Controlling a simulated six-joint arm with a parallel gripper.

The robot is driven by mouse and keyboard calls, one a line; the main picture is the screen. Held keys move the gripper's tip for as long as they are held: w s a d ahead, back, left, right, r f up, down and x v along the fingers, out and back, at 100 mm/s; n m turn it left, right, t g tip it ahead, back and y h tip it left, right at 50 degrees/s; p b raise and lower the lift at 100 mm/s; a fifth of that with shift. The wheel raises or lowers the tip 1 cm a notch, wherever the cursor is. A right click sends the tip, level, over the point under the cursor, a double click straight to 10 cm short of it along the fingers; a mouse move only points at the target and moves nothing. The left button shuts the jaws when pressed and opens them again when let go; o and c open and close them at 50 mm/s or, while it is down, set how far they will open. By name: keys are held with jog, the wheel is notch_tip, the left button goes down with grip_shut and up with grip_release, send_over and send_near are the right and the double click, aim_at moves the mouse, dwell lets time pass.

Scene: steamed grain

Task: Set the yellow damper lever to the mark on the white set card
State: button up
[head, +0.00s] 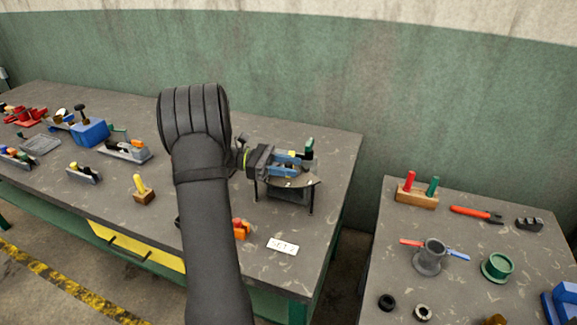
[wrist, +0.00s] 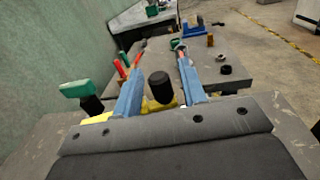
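My gripper (wrist: 163,75) has two blue fingers standing apart. In the wrist view, a black knob (wrist: 160,86) on a yellow part (wrist: 158,106), apparently the yellow damper lever, shows between them, with gaps at the sides. In the head view, my gripper (head: 297,161) is over a dark stand (head: 288,193) with a plate on top. A bit of yellow (head: 292,153) shows by the far finger; the rest of the lever is hidden. The white set card (head: 283,246) lies on the table in front of the stand and appears to read "SET 2". The lever's marks cannot be made out.
A green-topped handle (head: 309,145) stands beside the fingers; it also shows in the wrist view (wrist: 76,89). An orange object (head: 241,229) lies left of the card, partly behind my arm. A yellow-handled block (head: 143,192) stands further left. A second table (head: 460,235) is at right.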

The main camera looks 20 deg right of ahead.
notch_tip(320, 180, up, 5)
jog(key=shift+s+f, duration=0.1)
jog(key=shift+f, duration=0.1)
jog(key=s+d+r, duration=0.5)
jog(key=s+r, duration=0.1)
jog(key=s, duration=0.4)
jog(key=shift+d+r, duration=0.2)
jog(key=w+a+f, duration=0.1)
jog(key=w+f, duration=0.1)
jog(key=w, duration=0.1)
jog(key=w+a+f, duration=0.2)
jog(key=w, duration=0.1)
jog(key=w+a+f, duration=0.2)
jog(key=w, duration=0.1)
jog(key=shift+w+a+f, duration=0.1)
jog(key=shift+w+f, duration=0.3)
jog(key=f, duration=0.3)
jog(key=shift+w+a+f, duration=0.1)
jog(key=shift+w, duration=0.15)
jog(key=shift+f, duration=0.5)
jog(key=shift+r, duration=0.1)
